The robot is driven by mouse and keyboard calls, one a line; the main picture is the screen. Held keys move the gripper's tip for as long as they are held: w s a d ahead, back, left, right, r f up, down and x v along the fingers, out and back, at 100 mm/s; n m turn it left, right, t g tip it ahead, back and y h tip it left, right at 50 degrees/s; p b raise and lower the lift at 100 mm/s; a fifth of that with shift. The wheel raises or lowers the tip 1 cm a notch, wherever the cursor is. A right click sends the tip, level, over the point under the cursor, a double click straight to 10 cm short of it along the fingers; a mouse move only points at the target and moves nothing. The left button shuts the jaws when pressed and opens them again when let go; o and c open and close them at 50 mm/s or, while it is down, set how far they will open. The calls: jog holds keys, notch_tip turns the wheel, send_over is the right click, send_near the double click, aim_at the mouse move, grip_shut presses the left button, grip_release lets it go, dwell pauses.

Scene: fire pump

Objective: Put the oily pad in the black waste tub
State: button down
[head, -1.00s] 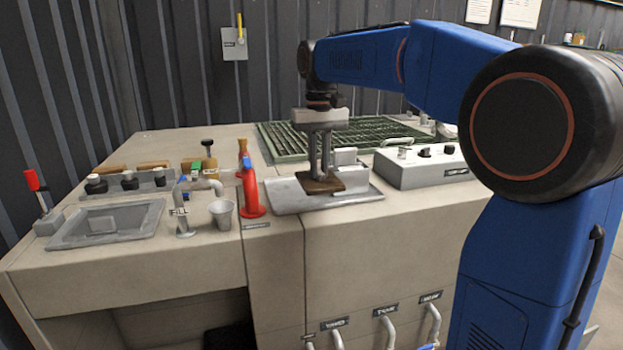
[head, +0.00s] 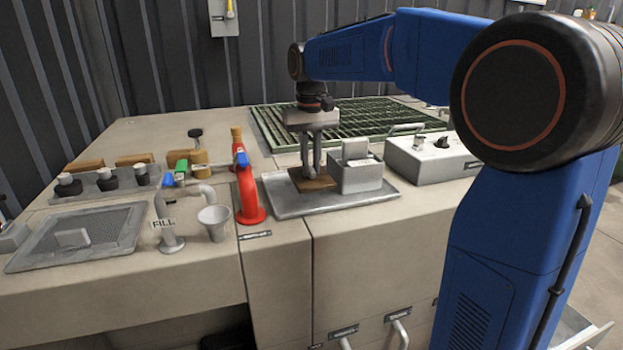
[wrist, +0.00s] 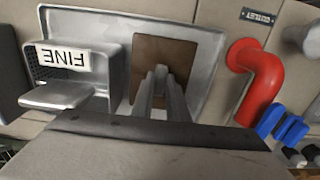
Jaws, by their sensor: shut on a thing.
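The oily pad is a flat brown square (head: 314,181), at the left part of a shallow grey metal tray (head: 290,207) on the bench. In the wrist view the pad (wrist: 163,58) shows beyond my fingers. My gripper (head: 311,172) points straight down, its fingers close together and shut on the pad. I cannot tell whether the pad touches the tray floor. A dark shape (head: 230,336) shows in the opening under the bench at the bottom edge. It may be the black waste tub, but most of it is hidden.
A grey box labelled FINE (wrist: 68,70) stands in the tray beside the pad. A red elbow pipe (head: 248,200), a metal cup (head: 214,222) and a FILL tap (head: 168,235) stand left. A green grating (head: 350,125) and grey control box (head: 425,158) lie behind and right.

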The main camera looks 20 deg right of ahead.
aim_at(311, 169)
jog(key=shift+f, duration=2.1)
jog(key=shift+f, duration=0.1)
jog(key=c, duration=1.7)
grip_release()
jog(key=shift+c, duration=0.2)
